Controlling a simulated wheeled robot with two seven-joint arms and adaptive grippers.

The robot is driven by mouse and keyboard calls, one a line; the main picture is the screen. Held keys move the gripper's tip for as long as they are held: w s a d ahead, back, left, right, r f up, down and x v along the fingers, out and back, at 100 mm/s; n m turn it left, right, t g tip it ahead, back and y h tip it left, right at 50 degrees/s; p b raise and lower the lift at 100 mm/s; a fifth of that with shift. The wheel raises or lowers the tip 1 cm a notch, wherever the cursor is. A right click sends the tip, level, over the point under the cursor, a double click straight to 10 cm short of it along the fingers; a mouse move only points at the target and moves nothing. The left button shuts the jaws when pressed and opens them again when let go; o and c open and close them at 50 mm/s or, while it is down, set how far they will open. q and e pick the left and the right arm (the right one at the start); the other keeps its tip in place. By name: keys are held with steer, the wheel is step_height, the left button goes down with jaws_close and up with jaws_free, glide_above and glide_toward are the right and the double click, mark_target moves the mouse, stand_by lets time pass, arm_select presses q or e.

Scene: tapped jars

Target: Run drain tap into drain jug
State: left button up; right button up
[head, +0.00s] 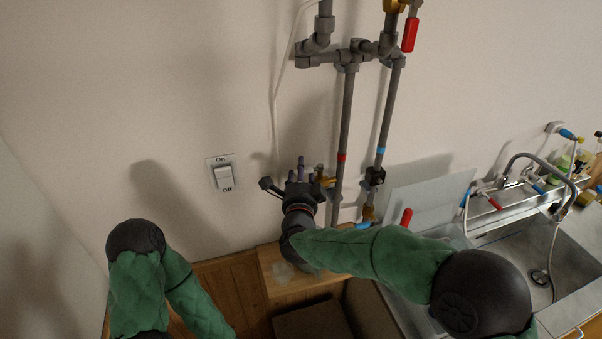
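A brass tap fitting (325,181) shows beside the grey pipe with the red band, close to the wall. I cannot tell for sure whether it is the drain tap. My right gripper (300,173) is raised at the wall just left of this fitting, its fingers partly overlapping. I cannot tell whether it touches or grips anything. A pale, translucent shape (284,273) on the wooden shelf (305,290) is partly hidden by my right arm. It may be the drain jug, but it is too unclear to tell. My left gripper is out of view; only my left arm's bent elbow shows.
Grey pipes (346,110) run up the wall, with a red lever (409,35) at the top. A wall switch (222,174) is left of my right gripper. Another red handle (405,217) stands by the steel sink (572,262) at right.

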jaws_close()
steer(key=shift+w+a+m+h+b, duration=0.1)
steer(key=shift+w+m+h+b, duration=0.1)
steer(key=shift+m+h+b, duration=0.35)
jaws_free()
